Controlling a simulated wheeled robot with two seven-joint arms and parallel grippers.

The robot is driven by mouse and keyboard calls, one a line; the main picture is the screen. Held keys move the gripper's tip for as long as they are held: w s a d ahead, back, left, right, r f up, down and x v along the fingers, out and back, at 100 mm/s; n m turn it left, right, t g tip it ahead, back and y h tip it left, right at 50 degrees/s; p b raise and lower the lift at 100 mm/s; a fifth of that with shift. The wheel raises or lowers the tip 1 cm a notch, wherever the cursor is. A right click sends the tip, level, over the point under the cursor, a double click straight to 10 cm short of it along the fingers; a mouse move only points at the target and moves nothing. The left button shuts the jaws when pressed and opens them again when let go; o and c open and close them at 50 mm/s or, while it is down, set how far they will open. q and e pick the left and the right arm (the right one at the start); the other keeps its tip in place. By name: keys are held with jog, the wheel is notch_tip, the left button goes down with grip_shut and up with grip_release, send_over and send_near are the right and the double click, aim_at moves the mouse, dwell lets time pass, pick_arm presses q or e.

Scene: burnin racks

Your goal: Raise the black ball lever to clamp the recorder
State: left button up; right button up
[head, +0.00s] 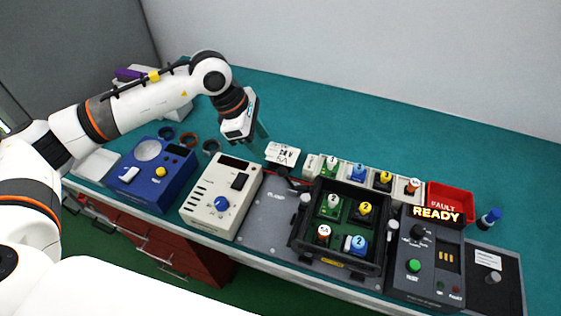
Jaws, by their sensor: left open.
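My left gripper (262,138) hangs over the back of the bench, fingers pointing down, open and with nothing seen between them. A black ball lever (283,172) appears low beside the grey plate marked with a clamp label (276,197), just in front of a white block with black lettering (283,153). The gripper is above and left of the lever, apart from it. The lever's exact tilt is too small to tell. I cannot tell which unit is the recorder. My right gripper is not in view.
A black tray (295,236) holds several numbered coloured modules, with a row of modules behind it. A cream unit with a blue knob (221,204) and a blue unit (155,185) stand left. A control box (414,262) showing READY and a red bin (451,194) stand right.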

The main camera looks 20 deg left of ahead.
aim_at(280, 169)
pick_arm(q)
jog(key=p+x, duration=0.1)
jog(key=x, duration=0.2)
jog(key=p+x, duration=0.1)
jog(key=x, duration=0.2)
jog(key=p+x, duration=0.1)
jog(key=x, duration=0.3)
jog(key=shift+s+d+p, duration=0.1)
jog(key=shift+d+p, duration=0.2)
jog(key=shift+d+f, duration=0.1)
jog(key=shift+f, duration=0.35)
grip_shut()
